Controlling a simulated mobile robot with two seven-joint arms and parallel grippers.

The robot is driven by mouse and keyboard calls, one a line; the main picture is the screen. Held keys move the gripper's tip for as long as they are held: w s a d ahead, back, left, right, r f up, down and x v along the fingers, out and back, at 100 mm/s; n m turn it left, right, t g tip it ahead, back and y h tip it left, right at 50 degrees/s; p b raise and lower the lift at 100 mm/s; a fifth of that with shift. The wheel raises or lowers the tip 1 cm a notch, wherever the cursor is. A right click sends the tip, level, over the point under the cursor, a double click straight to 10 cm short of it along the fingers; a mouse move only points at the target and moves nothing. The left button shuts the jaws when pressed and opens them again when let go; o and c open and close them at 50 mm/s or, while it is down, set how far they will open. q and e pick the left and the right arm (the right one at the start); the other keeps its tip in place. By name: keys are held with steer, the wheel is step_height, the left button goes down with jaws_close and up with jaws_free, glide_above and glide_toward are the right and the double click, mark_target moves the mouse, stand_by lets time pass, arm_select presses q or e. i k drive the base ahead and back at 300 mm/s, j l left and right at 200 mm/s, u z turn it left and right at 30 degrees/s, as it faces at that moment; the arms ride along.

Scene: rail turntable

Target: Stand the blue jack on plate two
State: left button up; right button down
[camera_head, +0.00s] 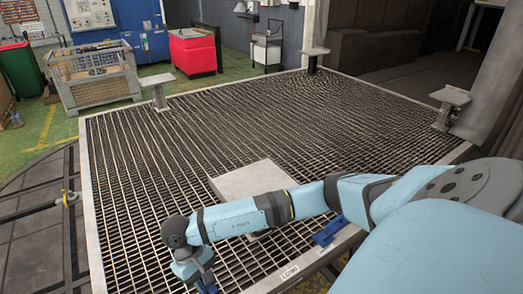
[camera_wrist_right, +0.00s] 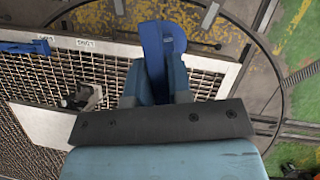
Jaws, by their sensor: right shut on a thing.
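My right gripper (camera_head: 207,287) is at the lower left of the head view, low over the near part of the grating. In the right wrist view the gripper (camera_wrist_right: 156,80) is shut on a blue jack (camera_wrist_right: 158,45), which stands up between its fingers. In the head view only a bit of blue shows at the gripper, near the bottom edge. Which plate is number two cannot be read. Small raised plates stand at the far left (camera_head: 155,80), far middle (camera_head: 315,51) and right (camera_head: 450,96). My left gripper is not in view.
A pale square plate (camera_head: 240,180) lies on the grating (camera_head: 130,150), partly behind my right arm. Another blue piece (camera_head: 330,231) lies at the near frame edge, by small labels (camera_head: 290,273). A mesh crate (camera_head: 97,75) and red bin (camera_head: 193,52) stand beyond. Most of the grating is clear.

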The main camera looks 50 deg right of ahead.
mark_target(263, 193)
steer(key=k+l, duration=0.1)
steer(key=l, duration=1.3)
